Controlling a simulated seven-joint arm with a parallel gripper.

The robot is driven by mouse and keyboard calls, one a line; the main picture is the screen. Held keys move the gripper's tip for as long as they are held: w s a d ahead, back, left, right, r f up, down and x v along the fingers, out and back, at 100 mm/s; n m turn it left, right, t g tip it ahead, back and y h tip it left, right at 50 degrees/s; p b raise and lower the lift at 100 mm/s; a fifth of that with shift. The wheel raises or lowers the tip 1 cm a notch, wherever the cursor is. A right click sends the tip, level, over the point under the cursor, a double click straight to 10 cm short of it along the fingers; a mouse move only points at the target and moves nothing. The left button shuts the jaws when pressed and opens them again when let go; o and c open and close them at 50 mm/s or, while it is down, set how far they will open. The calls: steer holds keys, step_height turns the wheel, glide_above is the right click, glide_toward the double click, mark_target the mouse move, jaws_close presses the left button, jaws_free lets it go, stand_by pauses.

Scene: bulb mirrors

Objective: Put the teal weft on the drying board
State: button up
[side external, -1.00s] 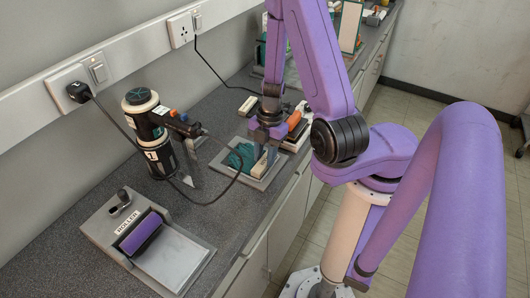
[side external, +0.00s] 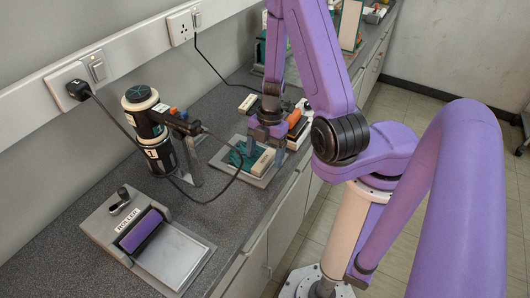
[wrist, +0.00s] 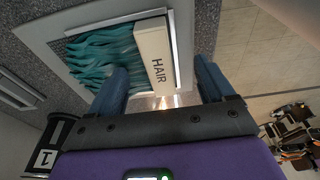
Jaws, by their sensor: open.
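The teal weft (wrist: 100,55) has wavy teal strands and a cream end bar (wrist: 156,58) marked HAIR. It lies in a grey tray (wrist: 52,22), which also shows in the side view (side external: 262,185) with the teal strands (side external: 236,153) and the bar (side external: 263,161). My gripper (side external: 266,145) is open and empty over the bar end of the tray. In the wrist view its two fingers (wrist: 161,85) are spread, with the bar showing between and beyond them. I cannot tell which thing is the drying board.
A black and white cylindrical device (side external: 155,135) on a stand is left of the tray, its cable looping nearby. A roller unit (side external: 150,240) sits nearer on the counter. Orange-topped items (side external: 295,122) stand just behind my gripper. A framed upright panel (side external: 350,25) is farther back.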

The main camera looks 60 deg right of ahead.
steer(key=shift+r, duration=0.1)
steer(key=shift+r, duration=3.45)
steer(key=d+r, duration=0.2)
steer(key=r, duration=0.6)
steer(key=d+r, duration=0.2)
steer(key=r, duration=0.7)
steer(key=shift+w+a+f+m, duration=0.55)
steer(key=shift+w+a+m, duration=0.15)
steer(key=shift+w+a, duration=1.1)
steer(key=s+a+f+m+h, duration=0.1)
steer(key=s+a+m, duration=0.1)
steer(key=s, duration=0.6)
steer(key=s+a+f+m, duration=0.2)
steer(key=s+a, duration=0.2)
steer(key=s, duration=0.4)
steer(key=shift+s+a+h, duration=0.25)
steer(key=shift+a+h, duration=0.05)
steer(key=shift+h, duration=0.1)
